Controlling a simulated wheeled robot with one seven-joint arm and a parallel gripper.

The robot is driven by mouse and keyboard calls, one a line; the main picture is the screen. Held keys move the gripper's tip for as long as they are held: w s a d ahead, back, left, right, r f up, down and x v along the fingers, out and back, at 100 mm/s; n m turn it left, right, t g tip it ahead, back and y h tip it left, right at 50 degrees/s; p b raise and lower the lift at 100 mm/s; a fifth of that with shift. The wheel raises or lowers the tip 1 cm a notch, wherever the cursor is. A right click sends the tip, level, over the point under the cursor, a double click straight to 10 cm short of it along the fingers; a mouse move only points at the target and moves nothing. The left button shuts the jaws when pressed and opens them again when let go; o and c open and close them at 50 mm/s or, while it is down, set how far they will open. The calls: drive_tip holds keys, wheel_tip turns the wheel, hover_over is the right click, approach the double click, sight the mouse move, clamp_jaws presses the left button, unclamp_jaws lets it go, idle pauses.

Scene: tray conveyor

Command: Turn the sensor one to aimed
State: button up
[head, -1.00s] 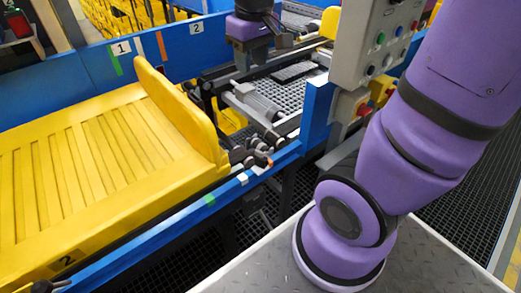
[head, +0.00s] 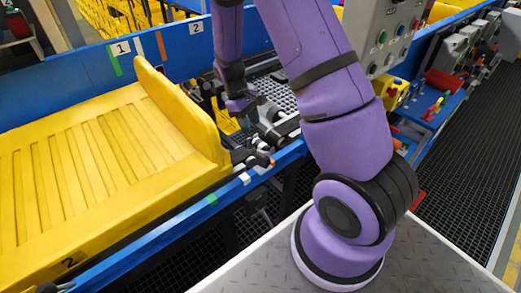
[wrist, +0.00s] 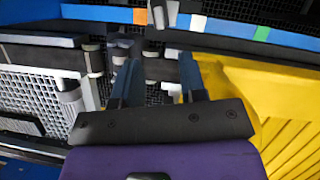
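A similar small device shows on the rail at the top of the wrist view (wrist: 161,12). A white "1" label (head: 121,48) is on the far blue wall. My gripper (head: 243,106) is over the gap beyond the tray's raised end. In the wrist view its two fingers (wrist: 159,83) are apart, with nothing clearly held between them.
The yellow slatted tray (head: 60,170) fills the left; its raised end stands close to my gripper. A grey control box (head: 385,35) and several smaller button boxes (head: 468,38) stand at right.

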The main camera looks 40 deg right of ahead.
sight(261, 151)
drive_tip(key=x, duration=1.1)
drive_tip(key=shift+f, duration=0.15)
